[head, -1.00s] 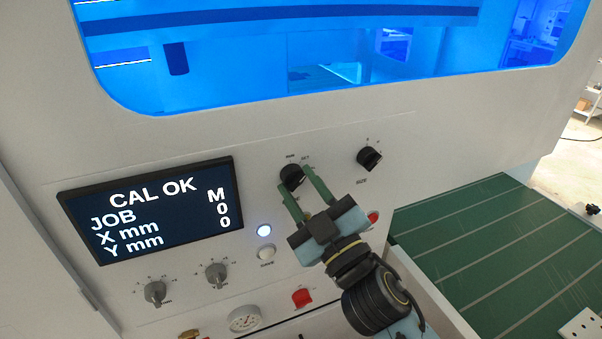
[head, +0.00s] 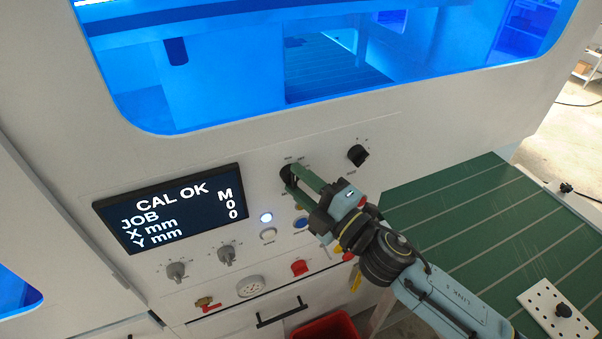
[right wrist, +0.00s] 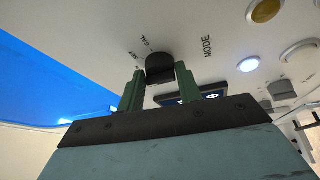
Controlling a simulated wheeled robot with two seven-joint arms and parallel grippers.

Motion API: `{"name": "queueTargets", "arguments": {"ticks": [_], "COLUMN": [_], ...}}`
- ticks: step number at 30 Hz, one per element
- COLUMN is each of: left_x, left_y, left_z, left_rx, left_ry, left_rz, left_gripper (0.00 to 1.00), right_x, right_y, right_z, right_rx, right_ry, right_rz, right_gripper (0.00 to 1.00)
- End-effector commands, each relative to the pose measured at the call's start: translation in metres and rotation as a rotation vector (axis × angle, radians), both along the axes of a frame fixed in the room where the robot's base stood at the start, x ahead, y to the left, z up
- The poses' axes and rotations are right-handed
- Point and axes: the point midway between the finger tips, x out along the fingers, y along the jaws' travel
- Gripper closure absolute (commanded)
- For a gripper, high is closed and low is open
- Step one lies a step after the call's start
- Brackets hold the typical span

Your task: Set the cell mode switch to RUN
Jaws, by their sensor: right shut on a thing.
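The mode switch is a round black knob (head: 286,171) on the pale machine panel, right of the display. In the right wrist view the knob (right wrist: 160,66) sits between the two green fingers, with the word MODE and small position labels around it. My right gripper (head: 293,180) is shut on this knob, and it also shows in the right wrist view (right wrist: 160,76). I cannot tell which position the knob points at. The display (head: 171,210) reads CAL OK, JOB M, X mm 0 and Y mm 0. My left gripper is not in view.
Another black knob (head: 358,155) is to the right. A green striped table (head: 470,235) is at right, a red bin (head: 325,327) below.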

Motion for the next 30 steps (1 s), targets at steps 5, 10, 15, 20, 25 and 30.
{"name": "queueTargets", "arguments": {"ticks": [5,10,15,20,25,30], "left_x": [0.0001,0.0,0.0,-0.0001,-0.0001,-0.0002], "left_y": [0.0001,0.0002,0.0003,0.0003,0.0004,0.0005], "left_z": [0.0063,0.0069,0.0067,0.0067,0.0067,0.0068], "left_rx": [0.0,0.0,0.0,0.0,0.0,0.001], "left_ry": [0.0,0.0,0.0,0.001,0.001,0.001], "left_rz": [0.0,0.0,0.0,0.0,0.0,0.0], "left_gripper": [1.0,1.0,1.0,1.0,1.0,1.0], "right_x": [-0.0002,-0.0002,-0.0003,-0.0003,-0.0002,-0.0001], "right_y": [0.0,0.0,0.0,0.0,-0.0001,0.0], "right_z": [-0.001,-0.002,-0.0024,-0.0025,-0.0015,-0.0007], "right_rx": [-0.036,-0.045,-0.046,-0.046,-0.043,-0.042], "right_ry": [-0.011,-0.016,-0.015,-0.015,-0.015,-0.015], "right_rz": [-0.001,-0.001,-0.001,-0.001,-0.001,-0.001], "right_gripper": [0.88,0.88,0.88,0.6,0.46,0.46]}}
